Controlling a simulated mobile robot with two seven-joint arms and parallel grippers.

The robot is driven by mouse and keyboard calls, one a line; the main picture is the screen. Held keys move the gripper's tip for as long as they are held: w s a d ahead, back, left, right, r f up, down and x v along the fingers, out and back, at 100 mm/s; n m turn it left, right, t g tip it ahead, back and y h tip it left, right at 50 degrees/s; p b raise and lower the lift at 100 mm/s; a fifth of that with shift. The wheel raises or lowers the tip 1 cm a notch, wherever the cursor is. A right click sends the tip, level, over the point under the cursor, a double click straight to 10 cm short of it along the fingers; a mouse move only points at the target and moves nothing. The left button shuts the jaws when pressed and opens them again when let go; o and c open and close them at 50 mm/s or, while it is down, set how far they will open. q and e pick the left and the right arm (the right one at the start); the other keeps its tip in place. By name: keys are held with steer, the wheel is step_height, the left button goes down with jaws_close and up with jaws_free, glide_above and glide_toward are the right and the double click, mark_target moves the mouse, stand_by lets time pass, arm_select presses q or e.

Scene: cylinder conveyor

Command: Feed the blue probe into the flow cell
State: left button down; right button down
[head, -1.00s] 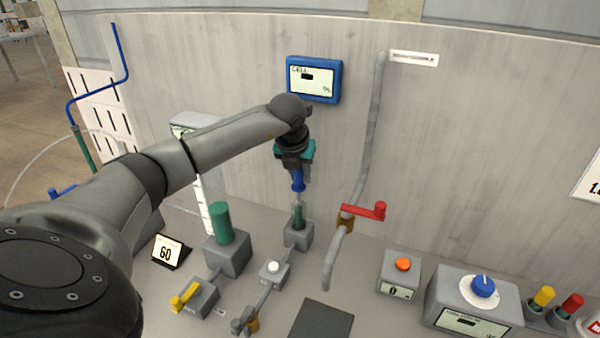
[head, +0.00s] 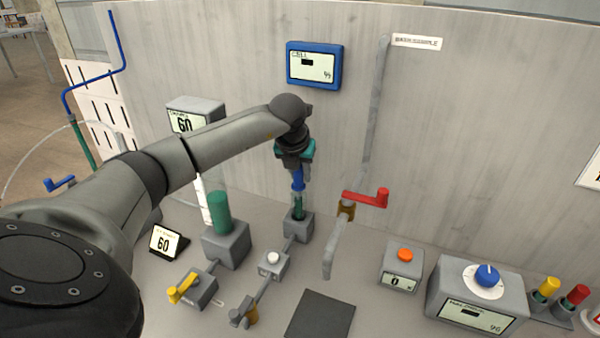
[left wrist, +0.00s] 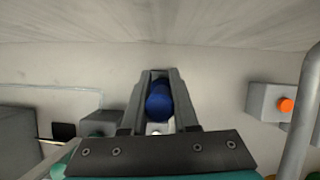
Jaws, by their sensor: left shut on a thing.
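The blue probe (head: 297,179) hangs upright from my left gripper (head: 296,165), which is shut on it. In the left wrist view the probe's round blue end (left wrist: 159,100) sits between the two grey fingers (left wrist: 158,88). In the head view, directly below the probe, stands a grey block (head: 298,228) with a narrow clear tube holding green liquid (head: 298,207); it looks like the flow cell. The probe's lower end is at the tube's mouth; I cannot tell whether it is inside. My right gripper is not in view.
A wider green cylinder (head: 221,213) on a block stands left of the cell. A red-handled valve (head: 368,197) on a grey pipe stands close on the right. A blue-framed display (head: 314,66) hangs on the wall behind. A dark plate (head: 320,315) lies in front.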

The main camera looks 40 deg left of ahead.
arm_select(q)
steer(key=shift+f, duration=0.15)
steer(key=shift+f+b, duration=0.7)
steer(key=shift+b, duration=0.05)
steer(key=shift+f, duration=0.15)
stand_by(0.6)
steer(key=c, duration=0.6)
jaws_free()
steer(key=v, duration=1.5)
steer(key=shift+d, duration=0.1)
